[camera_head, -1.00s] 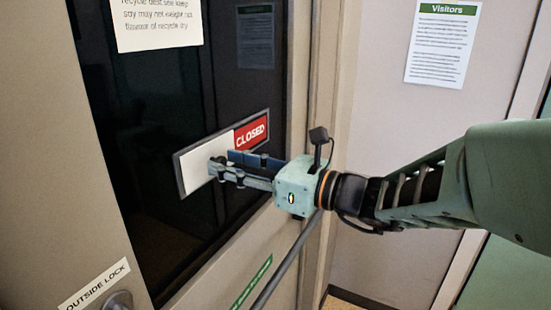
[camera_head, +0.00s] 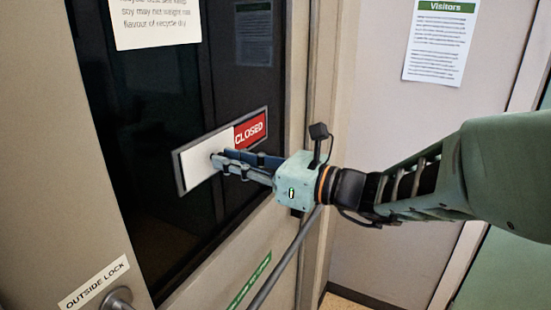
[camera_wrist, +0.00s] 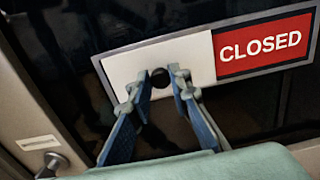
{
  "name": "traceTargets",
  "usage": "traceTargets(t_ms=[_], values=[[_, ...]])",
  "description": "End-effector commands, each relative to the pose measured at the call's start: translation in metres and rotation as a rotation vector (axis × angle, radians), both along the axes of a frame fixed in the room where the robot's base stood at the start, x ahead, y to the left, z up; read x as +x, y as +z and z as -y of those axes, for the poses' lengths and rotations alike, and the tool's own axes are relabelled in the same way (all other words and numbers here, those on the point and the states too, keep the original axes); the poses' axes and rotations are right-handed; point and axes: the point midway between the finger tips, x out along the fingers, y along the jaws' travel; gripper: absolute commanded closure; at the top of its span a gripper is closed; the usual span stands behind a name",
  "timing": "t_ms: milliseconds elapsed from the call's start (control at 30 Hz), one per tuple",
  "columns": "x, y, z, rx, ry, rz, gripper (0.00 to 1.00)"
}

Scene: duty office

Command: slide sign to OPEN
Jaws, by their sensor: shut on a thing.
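The sign (camera_head: 182,189) is a grey-framed strip, tilted in the picture, on the dark glass of the door. A white sliding cover (camera_head: 199,168) hides its left part. The red CLOSED panel (camera_head: 250,131) shows at its right, and it also shows in the wrist view (camera_wrist: 264,46). No OPEN word is visible. A round dark knob (camera_wrist: 160,77) stands on the cover in the wrist view. My gripper (camera_wrist: 162,76) has its fingertips on either side of this knob, shut on it. In the head view my gripper (camera_head: 220,160) reaches the cover from the right.
A paper notice (camera_head: 155,20) hangs above the sign. A door handle (camera_head: 118,299) and an OUTSIDE LOCK label (camera_head: 94,283) are at lower left. A long bar (camera_head: 284,262) runs below my gripper. A Visitors sheet (camera_head: 440,42) hangs on the right wall.

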Motion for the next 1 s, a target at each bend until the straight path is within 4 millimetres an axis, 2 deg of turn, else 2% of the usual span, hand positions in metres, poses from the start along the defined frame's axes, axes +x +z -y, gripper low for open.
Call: traceTargets(t_ms=[167, 400, 600, 800, 1000], values=[[0.030, 0.001, 0.013, 0.000, -0.005, -0.001, 1.00], [0.082, 0.001, 0.035, 0.001, -0.005, -0.003, 1.00], [0.117, 0.001, 0.049, -0.001, -0.004, -0.001, 1.00], [0.135, 0.000, 0.056, 0.000, -0.003, -0.002, 1.00], [0.139, 0.000, 0.058, -0.001, -0.004, 0.000, 1.00]])
